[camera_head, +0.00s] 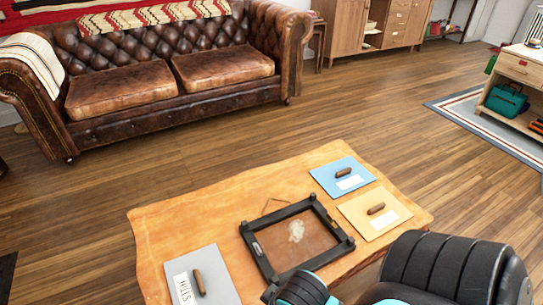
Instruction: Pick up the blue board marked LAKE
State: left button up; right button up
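A blue board (336,182) lies flat at the far right part of the wooden table. It has a brown handle (343,173) and a white label (350,182) whose writing is too small to read. Nothing touches the board. Black and teal parts of my own arm show at the bottom edge, at the near side of the table, well apart from the blue board. Neither gripper's fingers show in this view.
On the table (180,225) are a yellow-orange board (358,220), a grey board (215,262) marked HILLS and a dark frame (262,256) in the middle. A leather sofa (170,85) stands beyond, with open wooden floor (350,115) between.

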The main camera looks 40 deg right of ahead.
aim_at(342, 178)
jog(key=z, duration=1.95)
